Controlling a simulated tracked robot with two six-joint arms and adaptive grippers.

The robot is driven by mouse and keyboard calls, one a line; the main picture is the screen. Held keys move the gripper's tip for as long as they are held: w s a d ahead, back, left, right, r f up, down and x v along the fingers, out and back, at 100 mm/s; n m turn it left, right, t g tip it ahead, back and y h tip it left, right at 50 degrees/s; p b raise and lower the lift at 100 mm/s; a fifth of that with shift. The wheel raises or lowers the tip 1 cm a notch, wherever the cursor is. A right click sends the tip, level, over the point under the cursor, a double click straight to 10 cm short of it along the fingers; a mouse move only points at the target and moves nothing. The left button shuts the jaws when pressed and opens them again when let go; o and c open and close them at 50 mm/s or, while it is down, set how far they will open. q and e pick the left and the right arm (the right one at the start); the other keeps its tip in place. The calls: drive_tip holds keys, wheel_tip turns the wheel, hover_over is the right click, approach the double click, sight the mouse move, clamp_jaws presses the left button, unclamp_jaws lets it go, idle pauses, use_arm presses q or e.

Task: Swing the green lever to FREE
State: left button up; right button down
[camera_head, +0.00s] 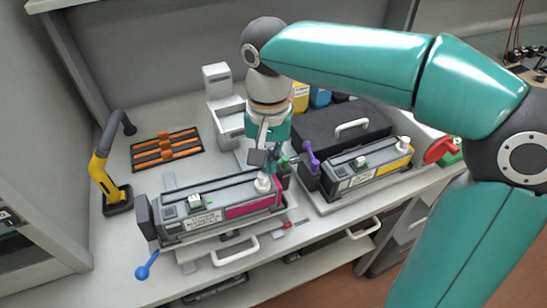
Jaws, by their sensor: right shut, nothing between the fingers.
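A small green lever (285,162) stands between the two cartridge units, by the right end of the unit with the magenta label (250,209). My right gripper (267,165) points down right beside it, on its left. The fingers are shut and empty. They partly hide the lever's surroundings, and I cannot tell whether they touch it. No FREE marking is readable. My left gripper is out of view.
A blue lever (143,271) sticks out at the magenta unit's left end. A purple lever (311,154) stands at the left of the yellow-labelled unit (370,169). A black case (330,125) lies behind. A yellow-and-black handled tool (100,170) stands left.

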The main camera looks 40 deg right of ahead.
drive_tip(key=shift+a+f, duration=0.15)
drive_tip(key=shift+f, duration=0.05)
wheel_tip(320, 180, up, 2)
drive_tip(key=shift+a+r+p, duration=0.1)
drive_tip(key=shift+r+p, duration=0.05)
drive_tip(key=shift+p, duration=0.95)
wheel_tip(320, 180, up, 5)
drive_tip(key=p, duration=0.4)
drive_tip(key=shift+w, duration=0.1)
